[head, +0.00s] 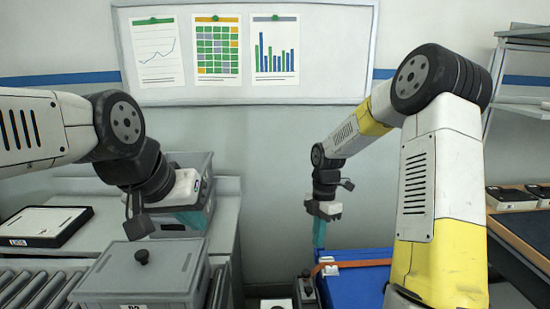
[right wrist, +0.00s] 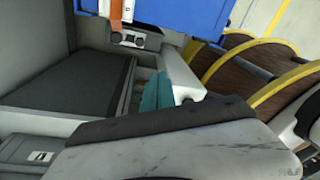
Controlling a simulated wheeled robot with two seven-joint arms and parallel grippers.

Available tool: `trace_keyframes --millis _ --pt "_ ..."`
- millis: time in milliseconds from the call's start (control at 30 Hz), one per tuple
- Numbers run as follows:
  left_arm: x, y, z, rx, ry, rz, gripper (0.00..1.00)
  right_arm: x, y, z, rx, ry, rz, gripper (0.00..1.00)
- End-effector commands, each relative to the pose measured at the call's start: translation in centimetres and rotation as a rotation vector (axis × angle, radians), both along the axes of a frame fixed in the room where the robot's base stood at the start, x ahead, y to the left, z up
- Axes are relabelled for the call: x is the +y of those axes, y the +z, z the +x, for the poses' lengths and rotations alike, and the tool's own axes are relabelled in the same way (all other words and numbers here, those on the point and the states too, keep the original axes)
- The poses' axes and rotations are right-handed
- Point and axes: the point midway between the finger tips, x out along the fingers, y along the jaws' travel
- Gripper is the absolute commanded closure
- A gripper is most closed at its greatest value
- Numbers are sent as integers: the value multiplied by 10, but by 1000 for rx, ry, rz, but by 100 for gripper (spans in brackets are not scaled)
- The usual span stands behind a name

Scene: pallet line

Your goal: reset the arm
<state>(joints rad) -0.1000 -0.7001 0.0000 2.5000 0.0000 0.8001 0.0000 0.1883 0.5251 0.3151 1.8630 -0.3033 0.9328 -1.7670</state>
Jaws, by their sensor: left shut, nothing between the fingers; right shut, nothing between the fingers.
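My left arm comes in from the left in the head view. Its gripper (head: 192,219), with teal fingers, is shut and empty above and behind the grey lidded box, in front of a taller grey crate (head: 208,165). My right arm is bent, with its yellow and white links at the right. Its gripper (head: 319,238) hangs down, shut and empty, near the back left corner of a blue case (head: 355,287). The teal fingers also show in the right wrist view (right wrist: 156,93), with the blue case (right wrist: 185,18) at the top.
A grey lidded box (head: 165,272) with a black knob stands at the front left, beside a roller conveyor (head: 30,285). A black-rimmed tray (head: 45,226) lies on the left counter. An orange strap (head: 365,263) crosses the blue case. Shelving (head: 515,75) stands at the right.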

Motion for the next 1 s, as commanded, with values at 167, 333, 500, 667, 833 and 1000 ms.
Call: trace_keyframes --millis 167,333,500,667,833,1000 --pt "0 0 0 0 0 0 100 -8 75 -31 -112 -390 -47 100" --pt "0 0 0 0 0 0 100 -12 131 -71 -205 -781 -18 100" --pt "0 0 0 0 0 0 100 -14 173 -116 -267 -1176 83 100" --pt "0 0 0 0 0 0 100 -15 199 -160 -275 -1534 237 100" --pt "0 0 0 0 0 0 100 -14 211 -196 -223 -1822 404 100" --pt "0 0 0 0 0 0 100 -12 213 -213 -172 -1967 497 100"
